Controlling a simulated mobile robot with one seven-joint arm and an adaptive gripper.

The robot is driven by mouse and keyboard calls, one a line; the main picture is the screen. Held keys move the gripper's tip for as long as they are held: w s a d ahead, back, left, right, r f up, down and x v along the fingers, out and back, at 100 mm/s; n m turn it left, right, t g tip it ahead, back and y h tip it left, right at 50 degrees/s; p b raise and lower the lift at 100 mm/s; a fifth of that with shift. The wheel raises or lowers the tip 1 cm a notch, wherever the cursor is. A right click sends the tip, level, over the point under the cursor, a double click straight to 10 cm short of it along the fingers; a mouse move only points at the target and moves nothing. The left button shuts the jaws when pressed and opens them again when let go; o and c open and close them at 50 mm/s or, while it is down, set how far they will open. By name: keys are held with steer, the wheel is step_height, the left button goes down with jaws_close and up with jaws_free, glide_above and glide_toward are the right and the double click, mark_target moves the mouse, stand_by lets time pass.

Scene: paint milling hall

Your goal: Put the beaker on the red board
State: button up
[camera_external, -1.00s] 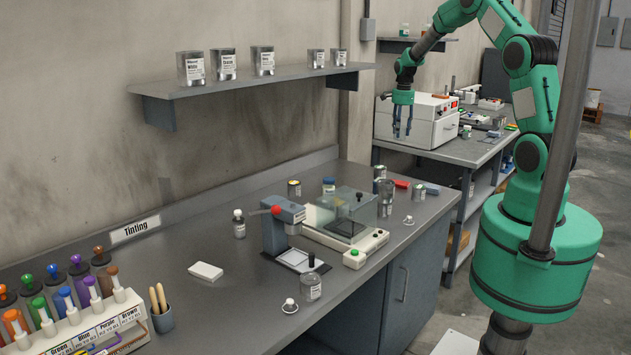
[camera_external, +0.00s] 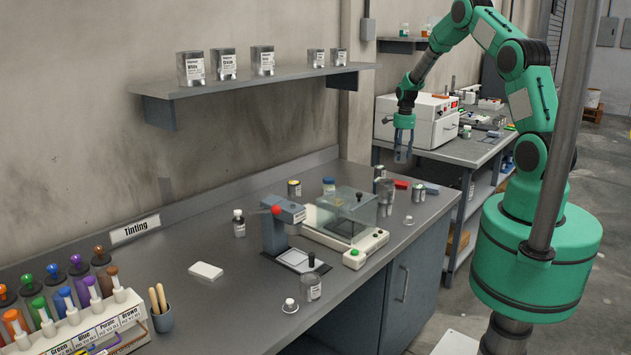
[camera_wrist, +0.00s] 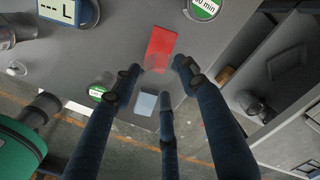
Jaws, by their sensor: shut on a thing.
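The red board (camera_external: 401,184) lies flat at the far right end of the tinting bench. It also shows below my gripper in the wrist view (camera_wrist: 161,42). My gripper (camera_external: 403,153) is shut on the beaker (camera_wrist: 157,63), a clear vessel that is faint between the fingertips. In the wrist view the beaker overlaps the near end of the red board. My gripper is above the bench's far end, and the beaker looks held clear of the surface. Its base and exact height are hard to tell.
Small jars with green labels (camera_wrist: 98,92) stand beside the board, near the bench edge. A metal can (camera_external: 386,192) and a balance with a glass cover (camera_external: 345,215) are close by. A white box-shaped device (camera_external: 420,120) stands on the bench behind.

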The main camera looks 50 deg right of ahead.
steer(key=shift+f, duration=3.1)
steer(key=shift+f, duration=1.9)
steer(key=shift+f, duration=0.1)
steer(key=o, duration=1)
